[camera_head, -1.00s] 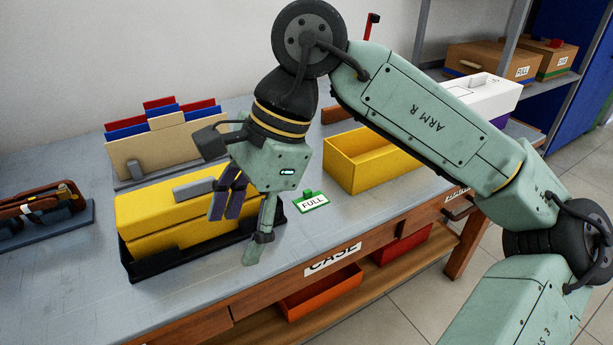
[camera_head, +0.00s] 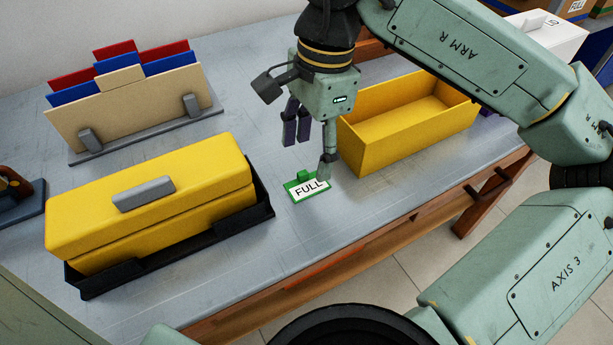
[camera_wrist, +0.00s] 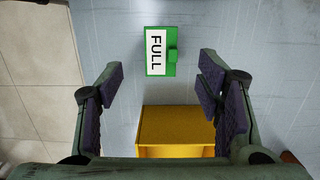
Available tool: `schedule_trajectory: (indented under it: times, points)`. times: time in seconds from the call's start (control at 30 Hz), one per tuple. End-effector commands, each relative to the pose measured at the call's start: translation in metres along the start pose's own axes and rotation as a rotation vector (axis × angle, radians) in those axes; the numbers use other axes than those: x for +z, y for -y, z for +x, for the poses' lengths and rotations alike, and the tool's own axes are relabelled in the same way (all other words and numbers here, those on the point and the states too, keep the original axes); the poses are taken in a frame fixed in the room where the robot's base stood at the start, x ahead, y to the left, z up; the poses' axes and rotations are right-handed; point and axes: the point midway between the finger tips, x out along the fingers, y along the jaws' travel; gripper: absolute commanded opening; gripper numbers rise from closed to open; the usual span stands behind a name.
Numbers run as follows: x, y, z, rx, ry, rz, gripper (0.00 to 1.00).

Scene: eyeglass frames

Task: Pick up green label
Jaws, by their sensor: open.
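The green label (camera_head: 306,188) has a white face reading "FULL" and a small green knob on one long edge. It lies flat on the grey table in front of the open yellow box. In the wrist view the label (camera_wrist: 161,51) lies beyond the fingertips, near the middle of the gap between them. My gripper (camera_head: 308,146) is above the table, just behind and over the label, with its fingers pointing down. In the wrist view my gripper (camera_wrist: 160,85) is open, its fingers wide apart with nothing between them.
The open yellow box (camera_head: 365,150) stands close to the right of my gripper. A closed yellow case (camera_head: 150,190) sits in a black tray (camera_head: 170,255) to the left. A rack of panels (camera_head: 130,98) stands behind it. The table's front edge is near the label.

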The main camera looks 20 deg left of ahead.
Motion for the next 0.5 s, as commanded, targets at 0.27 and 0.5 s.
schedule_trajectory:
  times: [0.27,0.5]
  points:
    - [-0.003,-0.001,0.025,0.001,0.002,-0.001,0.60]
    - [-0.005,-0.001,0.057,0.001,0.002,-0.001,0.60]
